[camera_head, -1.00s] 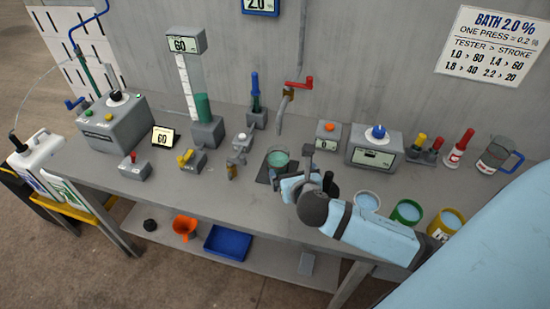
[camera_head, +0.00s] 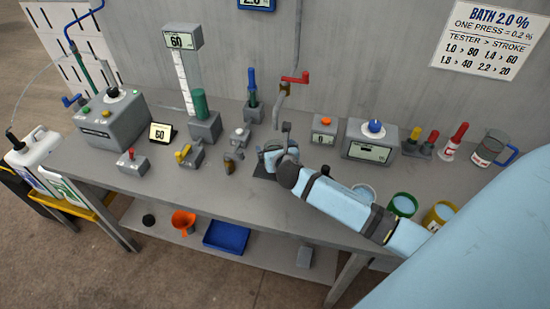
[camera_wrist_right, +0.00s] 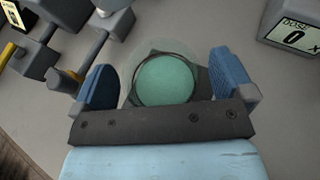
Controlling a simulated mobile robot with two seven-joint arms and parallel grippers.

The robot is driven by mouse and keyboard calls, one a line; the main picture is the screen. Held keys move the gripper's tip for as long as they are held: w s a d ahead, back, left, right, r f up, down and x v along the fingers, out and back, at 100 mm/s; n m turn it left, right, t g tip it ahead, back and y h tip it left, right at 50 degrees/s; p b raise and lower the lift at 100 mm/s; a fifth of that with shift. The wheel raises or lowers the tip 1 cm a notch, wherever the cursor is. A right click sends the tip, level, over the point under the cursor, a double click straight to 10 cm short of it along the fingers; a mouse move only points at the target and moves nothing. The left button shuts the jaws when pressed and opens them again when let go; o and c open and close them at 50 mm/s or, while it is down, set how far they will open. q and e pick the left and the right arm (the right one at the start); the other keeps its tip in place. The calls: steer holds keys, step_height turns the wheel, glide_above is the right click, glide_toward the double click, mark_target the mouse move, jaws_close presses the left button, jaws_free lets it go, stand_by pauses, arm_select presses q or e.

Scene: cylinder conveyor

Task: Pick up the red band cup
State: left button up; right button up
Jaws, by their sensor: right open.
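No red band shows on any cup in these frames. In the right wrist view, a clear cup (camera_wrist_right: 167,80) with green liquid stands between the two blue finger pads of my right gripper (camera_wrist_right: 166,72). The fingers are open on either side of it, with a gap to each. In the head view my right gripper (camera_head: 274,154) is low over the table and hides this cup. Cups with pale blue liquid stand at the right: one partly behind my arm (camera_head: 364,192), one green (camera_head: 403,206), one yellow (camera_head: 438,217). My left gripper is not in view.
Behind the right gripper stand a tap with a red lever (camera_head: 295,78) and a dose box (camera_head: 324,129).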

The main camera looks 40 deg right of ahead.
mark_target(276, 125)
steer(key=shift+w+f, duration=0.1)
steer(key=shift+w, duration=0.05)
steer(key=c, duration=1.4)
step_height(276, 125, up, 7)
steer(key=p, duration=0.7)
steer(key=shift+p, duration=0.35)
steer(key=shift+r+p, duration=0.55)
steer(key=shift+r, duration=0.35)
steer(key=shift+r+b, duration=0.25)
steer(key=shift+b, duration=0.25)
steer(key=shift+r, duration=0.4)
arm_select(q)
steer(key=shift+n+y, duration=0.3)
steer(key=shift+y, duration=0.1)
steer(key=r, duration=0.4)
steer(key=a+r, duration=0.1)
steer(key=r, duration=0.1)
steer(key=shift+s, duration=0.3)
